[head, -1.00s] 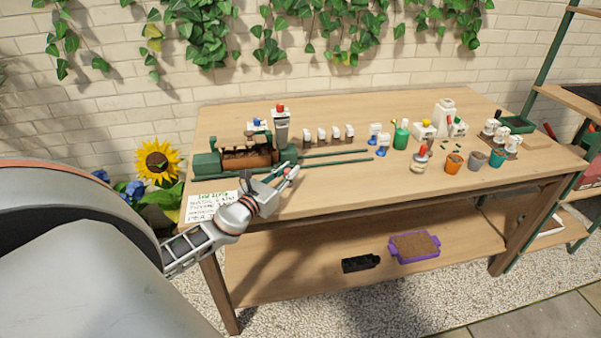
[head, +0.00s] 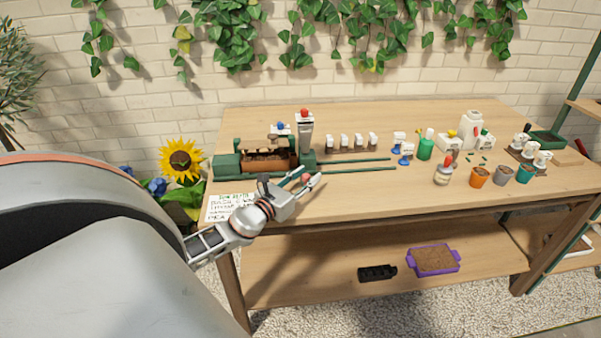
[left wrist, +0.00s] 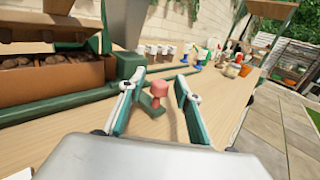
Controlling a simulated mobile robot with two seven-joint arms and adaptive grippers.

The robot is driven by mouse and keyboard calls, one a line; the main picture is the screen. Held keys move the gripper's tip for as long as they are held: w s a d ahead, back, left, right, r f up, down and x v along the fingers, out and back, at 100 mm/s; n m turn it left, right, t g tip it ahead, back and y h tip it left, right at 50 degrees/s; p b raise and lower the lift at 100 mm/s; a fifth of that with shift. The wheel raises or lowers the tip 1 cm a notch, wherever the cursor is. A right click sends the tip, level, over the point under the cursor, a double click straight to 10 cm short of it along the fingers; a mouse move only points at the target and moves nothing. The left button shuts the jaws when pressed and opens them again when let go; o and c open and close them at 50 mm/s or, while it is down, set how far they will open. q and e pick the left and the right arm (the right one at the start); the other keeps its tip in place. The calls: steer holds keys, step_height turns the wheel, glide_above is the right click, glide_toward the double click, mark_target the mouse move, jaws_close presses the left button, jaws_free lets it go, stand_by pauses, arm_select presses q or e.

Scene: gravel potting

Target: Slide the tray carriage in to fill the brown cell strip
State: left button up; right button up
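A pinkish-red knob on a green stem (left wrist: 158,88) stands at the near side of the green frame. My left gripper (head: 312,181) is at the bench's front; in its wrist view the fingers (left wrist: 152,90) are open on either side of the knob, with gaps showing. My right gripper is not in view.
A written card (head: 232,205) lies at the front left. Several small white items (head: 350,141) stand behind the rails. Bottles and pots, including an orange pot (head: 479,178), stand to the right. A purple tray (head: 433,260) and a black strip (head: 377,273) lie on the lower shelf.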

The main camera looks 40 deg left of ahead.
arm_select(q)
steer(key=s, duration=1)
steer(key=shift+s+d+f, duration=0.1)
steer(key=shift+s+d, duration=0.15)
steer(key=shift+d, duration=0.15)
steer(key=shift+s, duration=0.7)
